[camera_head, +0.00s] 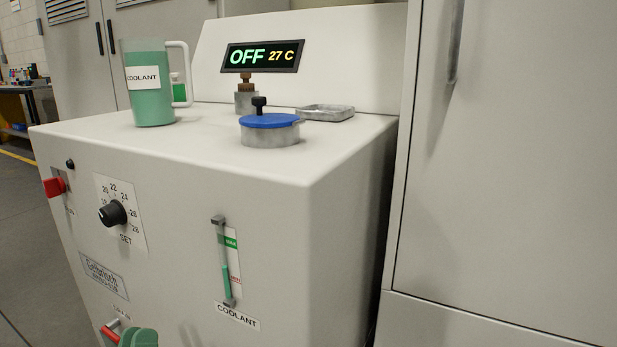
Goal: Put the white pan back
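I see no pan that is plainly white. A small shallow grey metal tray (325,113) lies flat on top of the white coolant machine (205,150), toward its back right. It looks empty, and I cannot tell if it is the pan. A blue-lidded metal filler neck (270,128) with a black knob stands just in front of it, apart or nearly touching. I cannot make out either of my grippers. A green rounded shape (140,338) is cut off by the bottom edge, beside a red handle (109,333); I cannot tell what it belongs to.
A clear jug of green coolant (150,85) stands at the top's back left. A brass-topped fitting (245,93) stands behind the blue lid. The display (263,56) reads OFF, 27 C. A tall grey cabinet (510,170) closes the right side. The machine top's front is clear.

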